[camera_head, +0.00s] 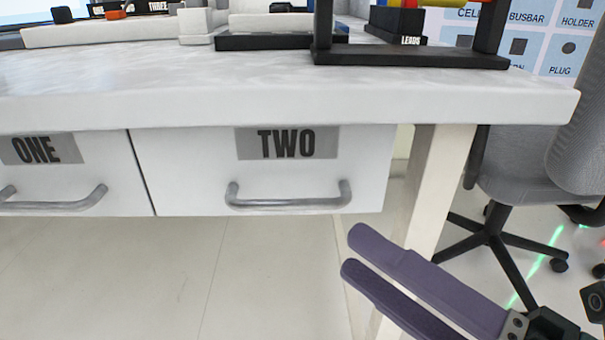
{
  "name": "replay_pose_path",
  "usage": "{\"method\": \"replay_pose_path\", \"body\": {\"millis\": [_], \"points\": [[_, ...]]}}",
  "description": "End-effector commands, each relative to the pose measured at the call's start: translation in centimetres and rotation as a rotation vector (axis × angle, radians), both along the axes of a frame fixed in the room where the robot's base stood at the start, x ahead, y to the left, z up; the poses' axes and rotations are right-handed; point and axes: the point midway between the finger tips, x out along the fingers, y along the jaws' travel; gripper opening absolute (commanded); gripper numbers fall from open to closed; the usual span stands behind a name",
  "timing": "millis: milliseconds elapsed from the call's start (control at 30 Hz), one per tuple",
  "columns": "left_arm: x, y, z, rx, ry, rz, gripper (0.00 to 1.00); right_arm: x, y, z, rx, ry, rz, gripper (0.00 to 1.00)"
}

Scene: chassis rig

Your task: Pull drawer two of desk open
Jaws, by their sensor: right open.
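Drawer two (180,165) is a white drawer front under the desk (420,95), with a grey label reading TWO. Its front looks flush with drawer one, so it appears shut. Its grey bar handle (288,203) runs across the lower part of the front. My right gripper (350,254) is below and to the right of the handle, apart from it. Its two long purple fingers point up and left with a narrow gap between them, and nothing is held. My left gripper is not in view.
Drawer one (90,170) with its own handle is at the left. A pale desk leg (440,180) stands behind my right gripper. A grey office chair (530,160) is at the right. Black stands and boxes sit on the desktop. The floor below the drawers is clear.

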Motion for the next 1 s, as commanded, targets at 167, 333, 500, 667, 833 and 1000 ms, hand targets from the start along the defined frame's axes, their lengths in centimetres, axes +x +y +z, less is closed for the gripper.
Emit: {"method": "replay_pose_path", "body": {"millis": [167,333,500,667,833,1000], "points": [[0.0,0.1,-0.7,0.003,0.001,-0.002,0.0,2.5,2.5,0.5,0.004,-0.004,0.0,0.42],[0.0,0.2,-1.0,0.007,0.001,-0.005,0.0,4.0,4.0,0.8,0.003,0.0,-0.001,0.42],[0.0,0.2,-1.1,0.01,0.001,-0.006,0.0,4.5,4.6,0.9,0.003,0.002,-0.003,0.42],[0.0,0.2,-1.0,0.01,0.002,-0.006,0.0,4.6,4.6,0.9,0.003,0.003,-0.002,0.42],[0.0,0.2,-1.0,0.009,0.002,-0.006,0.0,4.6,4.6,0.9,0.003,0.003,-0.002,0.29],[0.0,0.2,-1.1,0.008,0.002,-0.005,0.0,4.5,4.6,0.9,0.003,0.003,-0.002,0.1]]}}
